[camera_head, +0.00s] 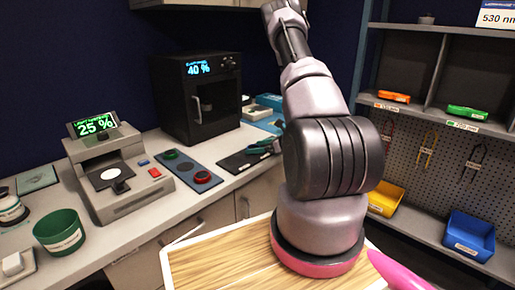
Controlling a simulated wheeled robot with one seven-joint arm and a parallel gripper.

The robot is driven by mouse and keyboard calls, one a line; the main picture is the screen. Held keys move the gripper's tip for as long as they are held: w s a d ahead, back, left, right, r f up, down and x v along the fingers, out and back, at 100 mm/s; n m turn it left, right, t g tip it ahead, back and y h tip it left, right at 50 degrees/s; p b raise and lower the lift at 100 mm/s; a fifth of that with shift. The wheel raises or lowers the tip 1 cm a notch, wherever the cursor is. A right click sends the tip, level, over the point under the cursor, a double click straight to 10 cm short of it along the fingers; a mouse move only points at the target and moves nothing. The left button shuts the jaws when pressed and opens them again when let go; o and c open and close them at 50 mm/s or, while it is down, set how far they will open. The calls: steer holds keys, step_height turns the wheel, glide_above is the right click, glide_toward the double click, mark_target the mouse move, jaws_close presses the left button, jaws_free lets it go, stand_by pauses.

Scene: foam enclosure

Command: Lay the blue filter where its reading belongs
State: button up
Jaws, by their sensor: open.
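I cannot pick out the blue filter with certainty. My arm rises through the middle and leaves at the top; my gripper is not visible.
Shelves at the right hold an orange tray (394,97), a green tray (467,112), a yellow bin (385,198) and a blue bin (468,236). A sign (498,19) reads 530 nm. A green cup (60,232) stands at the left. My arm hides the middle.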

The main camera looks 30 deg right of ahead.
steer(key=v, duration=1.2)
steer(key=s+a+r+n+g+y, duration=0.1)
steer(key=a+r+n+g+y, duration=0.15)
steer(key=a+r+n, duration=0.5)
steer(key=s+a+r+n+g+y, duration=0.15)
steer(key=a+r+n+g, duration=0.25)
steer(key=a+r, duration=0.6)
steer(key=s+a+r+n+t+h, duration=0.2)
steer(key=s+a+r+n+h, duration=0.3)
steer(key=s+r+n+h, duration=0.4)
steer(key=s+r+n, duration=0.5)
steer(key=r, duration=0.3)
steer(key=shift+s, duration=0.3)
